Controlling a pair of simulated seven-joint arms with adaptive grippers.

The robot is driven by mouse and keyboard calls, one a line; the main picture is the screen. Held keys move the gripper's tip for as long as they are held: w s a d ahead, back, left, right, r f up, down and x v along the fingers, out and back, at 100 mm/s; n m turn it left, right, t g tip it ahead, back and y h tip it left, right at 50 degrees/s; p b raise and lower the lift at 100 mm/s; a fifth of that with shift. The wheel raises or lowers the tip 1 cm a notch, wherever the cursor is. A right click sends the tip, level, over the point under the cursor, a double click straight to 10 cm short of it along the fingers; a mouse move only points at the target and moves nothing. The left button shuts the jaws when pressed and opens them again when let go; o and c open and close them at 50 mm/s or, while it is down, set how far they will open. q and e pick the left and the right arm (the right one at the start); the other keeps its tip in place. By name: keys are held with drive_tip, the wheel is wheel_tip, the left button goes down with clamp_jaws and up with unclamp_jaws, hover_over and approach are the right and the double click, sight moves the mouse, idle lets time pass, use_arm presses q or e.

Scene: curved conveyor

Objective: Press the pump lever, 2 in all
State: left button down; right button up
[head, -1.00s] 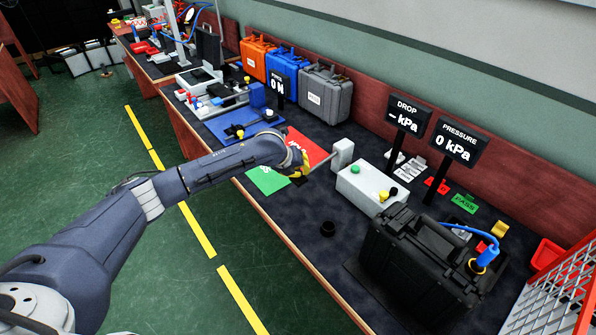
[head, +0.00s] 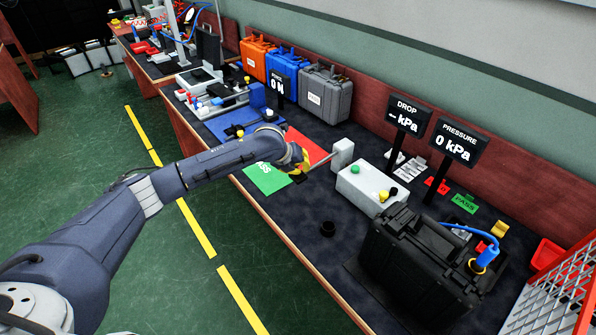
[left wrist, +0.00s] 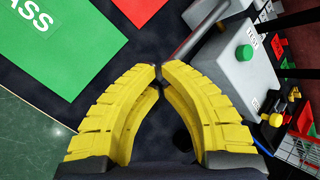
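The pump is a light grey box (head: 368,188) with a green button and a raised block (head: 342,152) at its left end. The pump lever (head: 321,160) is a thin grey rod slanting from this block down toward my left gripper. In the left wrist view the lever (left wrist: 201,32) runs from the top right down to just beyond the fingertips. My left gripper (head: 304,168) has yellow fingers, and its tips (left wrist: 159,70) meet with nothing visible between them. The tips are at the lever's free end; I cannot tell whether they touch it. My right gripper is not in view.
Green (head: 266,179) and red (head: 307,146) sheets lie beside the gripper. A black case (head: 415,265) with a blue hose stands right of the pump. The pressure sign (head: 455,142) reads 0 kPa. Dark bench top in front of the pump is mostly clear.

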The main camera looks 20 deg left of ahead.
use_arm(q)
drive_tip(key=shift+r, duration=1.65)
drive_tip(key=shift+r, duration=0.15)
wheel_tip(320, 180, up, 5)
drive_tip(key=shift+f, duration=0.15)
idle(0.4)
